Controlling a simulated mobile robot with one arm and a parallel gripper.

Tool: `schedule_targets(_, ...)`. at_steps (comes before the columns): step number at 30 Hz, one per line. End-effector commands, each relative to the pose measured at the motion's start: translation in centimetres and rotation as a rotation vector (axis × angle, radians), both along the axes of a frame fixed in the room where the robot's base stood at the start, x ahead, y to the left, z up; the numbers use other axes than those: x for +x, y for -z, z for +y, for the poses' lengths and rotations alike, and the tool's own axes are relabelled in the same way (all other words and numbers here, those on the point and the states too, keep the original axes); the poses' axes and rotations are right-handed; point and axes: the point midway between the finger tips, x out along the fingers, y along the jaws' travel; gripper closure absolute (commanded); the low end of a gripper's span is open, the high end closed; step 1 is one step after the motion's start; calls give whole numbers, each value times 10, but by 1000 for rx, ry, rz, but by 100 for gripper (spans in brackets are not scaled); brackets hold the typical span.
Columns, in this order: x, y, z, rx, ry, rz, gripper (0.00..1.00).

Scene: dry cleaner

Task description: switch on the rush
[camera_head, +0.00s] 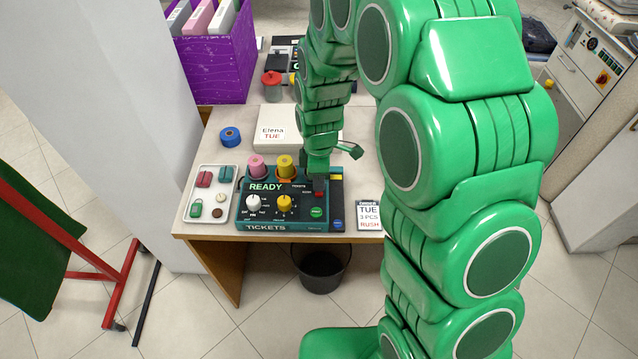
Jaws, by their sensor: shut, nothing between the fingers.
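The ticket machine (243,213) is a dark teal box on the counter, with a READY display and "TICKETS" on its front edge. A small red switch (319,194) sits at its upper right, beside a tiny label that may read RUSH. Its on or off position is too small to tell. The panel also has a white knob (253,202), a yellow knob (284,203) and a green button (316,212). My gripper (318,184) is shut and empty, pointing down just behind the red switch. I cannot tell whether it touches the panel. My gripper hides part of the panel's right side.
Pink (257,166) and orange (285,165) spools stand at the machine's back edge. A white tray (193,212) with small items lies left. A ticket card (369,216) reading TUE, 3 PCS, RUSH stands right. A white box (268,146) and blue roll (230,136) lie behind.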

Motion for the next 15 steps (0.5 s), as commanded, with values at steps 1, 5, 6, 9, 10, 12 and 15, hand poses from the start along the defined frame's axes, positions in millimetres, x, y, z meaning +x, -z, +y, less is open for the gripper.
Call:
schedule_targets(1, 2, 0, 0, 0, 0, -1, 100)
schedule_targets(5, 4, -1, 0, 0, 0, -1, 100)
schedule_targets(6, 4, -1, 0, 0, 0, 0, 100)
schedule_targets(9, 3, -1, 0, -1, 0, 0, 100)
schedule_targets(10, 3, -1, 0, -1, 0, 0, 100)
schedule_targets(12, 3, -1, 0, -1, 0, 0, 100)
schedule_targets(15, 4, -4, 0, 0, -1, -1, 100)
